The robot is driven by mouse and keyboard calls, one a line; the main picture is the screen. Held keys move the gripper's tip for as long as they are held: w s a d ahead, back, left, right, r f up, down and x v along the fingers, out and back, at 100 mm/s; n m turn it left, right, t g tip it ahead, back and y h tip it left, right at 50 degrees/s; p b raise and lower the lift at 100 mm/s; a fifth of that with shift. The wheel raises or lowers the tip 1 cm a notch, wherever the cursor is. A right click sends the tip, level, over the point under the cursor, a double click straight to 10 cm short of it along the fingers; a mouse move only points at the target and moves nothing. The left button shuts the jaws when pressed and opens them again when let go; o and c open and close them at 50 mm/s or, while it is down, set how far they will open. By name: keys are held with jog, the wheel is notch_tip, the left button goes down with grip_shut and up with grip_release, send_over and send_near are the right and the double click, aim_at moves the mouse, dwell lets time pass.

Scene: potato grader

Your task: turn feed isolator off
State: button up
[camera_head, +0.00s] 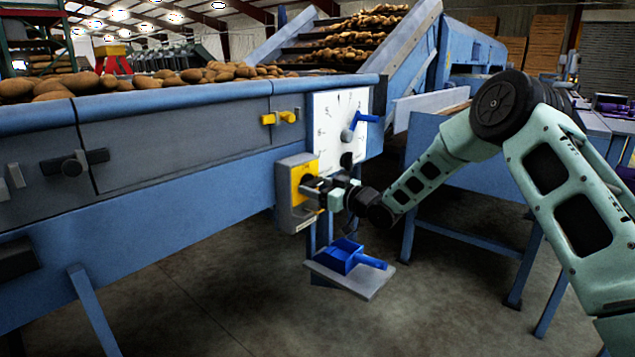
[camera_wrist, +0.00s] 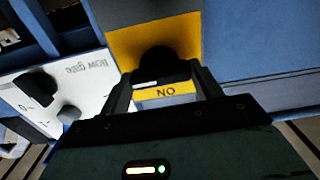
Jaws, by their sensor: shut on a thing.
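The feed isolator (camera_head: 298,217) is a grey box with a yellow face (camera_head: 299,172), fixed to the side of the blue machine. Its black rotary knob (camera_wrist: 162,62) shows in the wrist view against the yellow face (camera_wrist: 124,46). A small yellow label by the knob reads as "NO" in that view. My gripper (camera_head: 318,191) is at the front of the isolator. In the wrist view its fingers (camera_wrist: 165,83) stand on either side of the knob and are shut on it. The fingertip contact is partly hidden.
Above the isolator is a white scale panel (camera_head: 327,105) with a blue lever (camera_head: 366,118). A yellow handle (camera_head: 280,117) is to its left. Potatoes lie on the conveyor above.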

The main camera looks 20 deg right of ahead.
jog(key=shift+f, duration=0.1)
dwell(0.3)
jog(key=o, duration=1)
jog(key=p+v, duration=0.2)
jog(key=v, duration=1.5)
jog(key=shift+s+d, duration=0.15)
jog(key=shift+s, duration=0.05)
